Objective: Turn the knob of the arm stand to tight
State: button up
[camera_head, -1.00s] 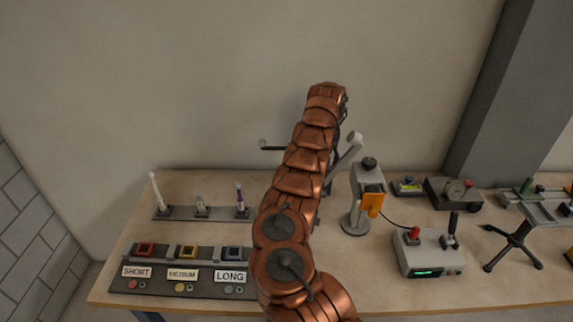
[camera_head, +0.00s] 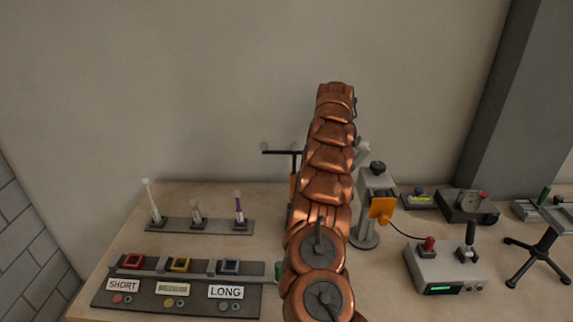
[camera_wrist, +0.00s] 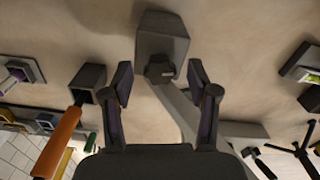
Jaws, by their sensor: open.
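The arm stand shows in the wrist view as a grey block (camera_wrist: 172,32) with a light grey arm (camera_wrist: 180,112) slanting down to the right. Its dark knob (camera_wrist: 160,71) sits on the block's near end. My gripper (camera_wrist: 161,80) is open, with one finger on each side of the knob in the picture; I cannot tell whether they touch it. The knob's setting cannot be read.
A black T-handle (camera_head: 281,152) with an orange body stands left of my arm. A grey post with an orange plate (camera_head: 382,210) stands close on the right, near a control box (camera_head: 442,268). Labelled trays (camera_head: 180,295) lie at front left. A wall stands behind the bench.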

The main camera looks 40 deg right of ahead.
jog(key=shift+s+r+n+p, duration=0.1)
jog(key=shift+n+p, duration=0.3)
jog(key=shift+n, duration=0.8)
jog(key=n+p, duration=0.2)
jog(key=n, duration=0.1)
jog(key=shift+d+r, duration=0.1)
jog(key=shift+n+p, duration=2.45)
jog(key=shift+n, duration=0.25)
